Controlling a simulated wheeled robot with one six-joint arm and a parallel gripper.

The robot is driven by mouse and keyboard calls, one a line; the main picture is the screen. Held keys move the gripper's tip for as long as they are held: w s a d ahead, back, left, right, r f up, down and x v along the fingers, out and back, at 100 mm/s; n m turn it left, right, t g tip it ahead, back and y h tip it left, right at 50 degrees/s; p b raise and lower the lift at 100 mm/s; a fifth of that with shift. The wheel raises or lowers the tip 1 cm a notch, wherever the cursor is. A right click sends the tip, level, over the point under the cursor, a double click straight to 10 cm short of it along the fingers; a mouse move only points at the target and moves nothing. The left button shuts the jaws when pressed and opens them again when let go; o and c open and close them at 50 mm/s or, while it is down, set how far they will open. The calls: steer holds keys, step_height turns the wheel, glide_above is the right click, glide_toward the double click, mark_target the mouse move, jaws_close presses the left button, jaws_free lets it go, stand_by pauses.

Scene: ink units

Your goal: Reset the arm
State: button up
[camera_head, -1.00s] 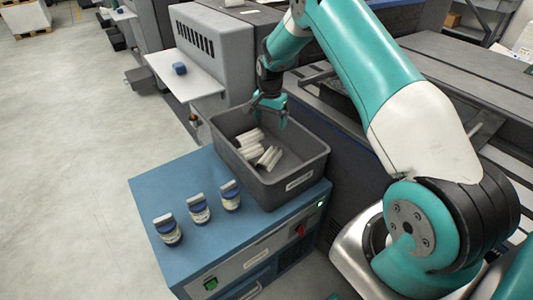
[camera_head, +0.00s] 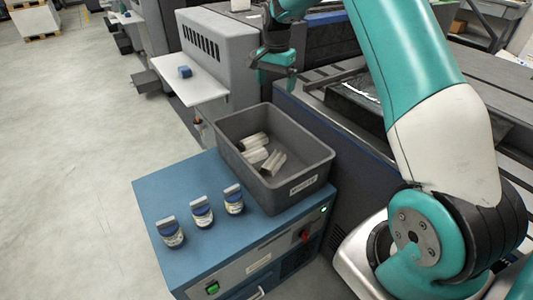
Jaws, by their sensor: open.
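My arm (camera_head: 415,80) is teal and white and reaches from the lower right up to the top of the view. My gripper (camera_head: 273,78) is open and empty. It is raised behind and above the grey bin (camera_head: 313,163), apart from it. The bin stands on the blue cabinet and holds several pale cylinders (camera_head: 256,154) lying on its floor.
A white shelf (camera_head: 190,88) with a small blue block (camera_head: 185,71) juts from a grey machine at the left. Open floor (camera_head: 90,150) lies further left.

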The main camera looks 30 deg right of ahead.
steer(key=s+a+r+n+y+p, duration=0.1)
steer(key=s+a+r+n, duration=0.5)
steer(key=a, duration=0.3)
steer(key=s+a+r+n+y+p, duration=0.1)
steer(key=s+a+r+n+p, duration=0.1)
steer(key=s+a+r+n, duration=0.4)
steer(key=s+a+r+n+y, duration=0.1)
steer(key=s+a+n, duration=0.3)
steer(key=s, duration=0.8)
steer(key=s+a+r+n+y+p, duration=0.1)
steer(key=s+a+r+n, duration=0.1)
steer(key=s+a, duration=0.5)
steer(key=s+n, duration=0.1)
steer(key=s, duration=0.4)
steer(key=shift+s+a+n, duration=0.15)
steer(key=shift+a+n, duration=0.25)
